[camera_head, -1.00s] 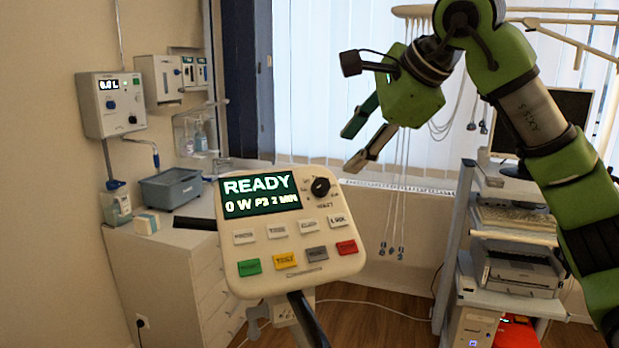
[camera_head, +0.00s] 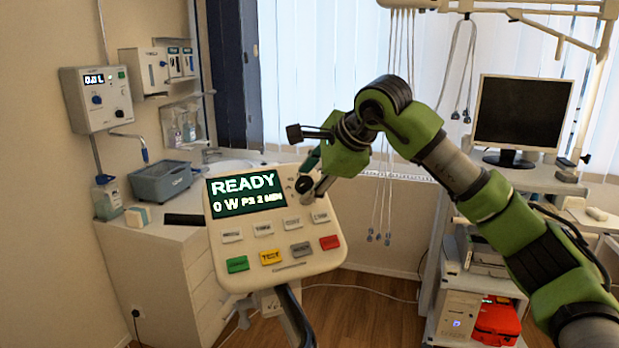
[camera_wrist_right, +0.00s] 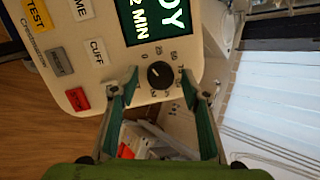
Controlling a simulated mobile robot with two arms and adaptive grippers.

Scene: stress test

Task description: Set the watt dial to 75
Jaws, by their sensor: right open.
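The watt dial (camera_head: 304,184) is a round black knob at the upper right of the white control panel (camera_head: 225,254). The panel's screen (camera_head: 244,193) reads READY, 0 W, P3 2 MIN. In the right wrist view the dial (camera_wrist_right: 160,75) has numbers around it, 0 at its upper left and 50 at its upper right. Its light mark seems to point toward 0. My right gripper (camera_head: 312,180) is open at the dial; in the wrist view its two fingers (camera_wrist_right: 159,88) stand either side of the knob, with gaps. My left gripper is out of view.
A cart with a monitor (camera_head: 521,112) stands at the right behind my arm. A counter with a grey basin (camera_head: 160,182) is at the left.

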